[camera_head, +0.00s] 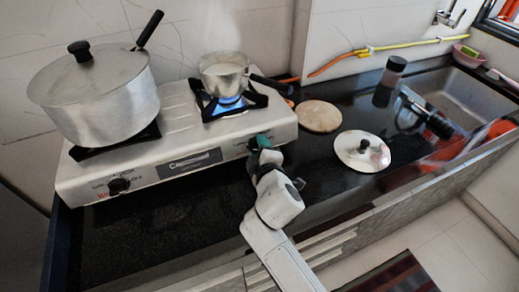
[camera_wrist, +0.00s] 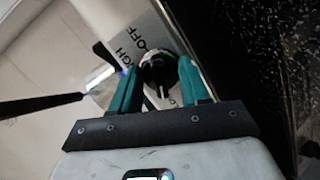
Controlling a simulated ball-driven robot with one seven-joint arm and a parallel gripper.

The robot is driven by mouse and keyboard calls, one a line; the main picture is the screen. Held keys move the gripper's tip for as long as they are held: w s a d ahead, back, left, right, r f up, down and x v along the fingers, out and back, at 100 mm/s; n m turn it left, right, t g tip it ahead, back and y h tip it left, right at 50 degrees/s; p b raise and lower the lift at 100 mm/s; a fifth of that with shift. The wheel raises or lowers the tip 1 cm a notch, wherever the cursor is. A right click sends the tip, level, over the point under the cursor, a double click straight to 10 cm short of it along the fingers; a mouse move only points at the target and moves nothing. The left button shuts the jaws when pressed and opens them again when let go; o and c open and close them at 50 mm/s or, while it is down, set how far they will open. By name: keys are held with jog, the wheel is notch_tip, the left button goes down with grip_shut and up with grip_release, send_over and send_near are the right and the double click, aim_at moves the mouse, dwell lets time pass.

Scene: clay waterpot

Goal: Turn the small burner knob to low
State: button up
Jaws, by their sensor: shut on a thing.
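The small burner knob (camera_wrist: 158,72) is black and sits on the stove's front panel, with lettering including "OFF" beside it. My gripper (camera_wrist: 155,85) is at the knob, with its green fingers on either side, shut on it. In the head view, my gripper (camera_head: 262,143) reaches the right end of the stove (camera_head: 160,172) front and hides this knob. The small burner (camera_head: 232,101) above shows a blue flame under a small steaming pot (camera_head: 224,72). The knob's exact setting cannot be told.
A large lidded pot (camera_head: 105,100) stands on the left burner, above another black knob (camera_head: 119,185). A round board (camera_head: 319,116), a metal lid (camera_head: 362,151) and a dark jar (camera_head: 394,70) are right of the stove. The sink (camera_head: 470,95) is at far right. The front counter strip is clear.

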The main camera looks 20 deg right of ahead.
jog(key=shift+n, duration=0.4)
jog(key=o, duration=1)
jog(key=shift+o, duration=0.2)
jog(key=shift+s, duration=0.1)
jog(key=v, duration=1)
jog(key=shift+s+a, duration=0.15)
jog(key=shift+s, duration=0.15)
